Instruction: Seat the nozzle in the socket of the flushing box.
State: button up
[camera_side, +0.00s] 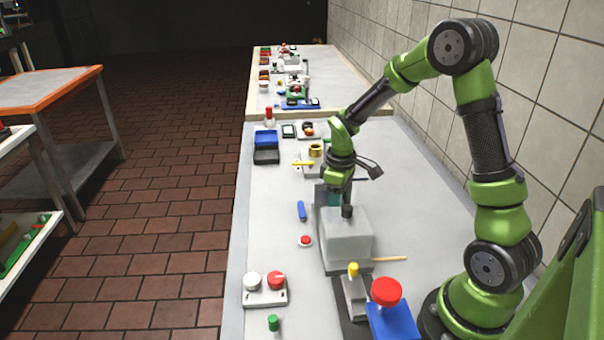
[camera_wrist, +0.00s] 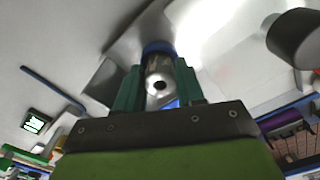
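A grey box (camera_side: 347,240), which I take for the flushing box, stands in the middle of the bench in the side view. A short dark cylinder (camera_side: 347,211) shows at its top; I cannot tell if it is the socket. My gripper (camera_side: 334,200) points down just behind the box's upper edge. In the wrist view, the teal fingers (camera_wrist: 160,90) are closed on both sides of a shiny metal nozzle (camera_wrist: 158,72) with a blue ring and a dark hole in its near end. Its far end is hidden, so I cannot tell whether it touches the socket.
A red-and-white control panel (camera_side: 265,288) and a blue box with a red button (camera_side: 388,310) stand toward the front. A blue piece (camera_side: 301,210) and a red button (camera_side: 305,240) lie left of the box. The bench's left strip (camera_side: 255,220) is mostly clear.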

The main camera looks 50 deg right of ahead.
jog(key=shift+o, duration=0.8)
notch_tip(320, 180, up, 11)
jog(key=s+a+r+m+t+y, duration=0.1)
jog(key=s+a+r+m+t, duration=0.2)
jog(key=s+a, duration=0.3)
jog(key=s+a+r+m+t+y, duration=0.1)
jog(key=s+a+r+m+t, duration=0.3)
jog(key=s+a, duration=0.3)
jog(key=shift+a+r, duration=0.8)
jog(key=shift+a, duration=0.05)
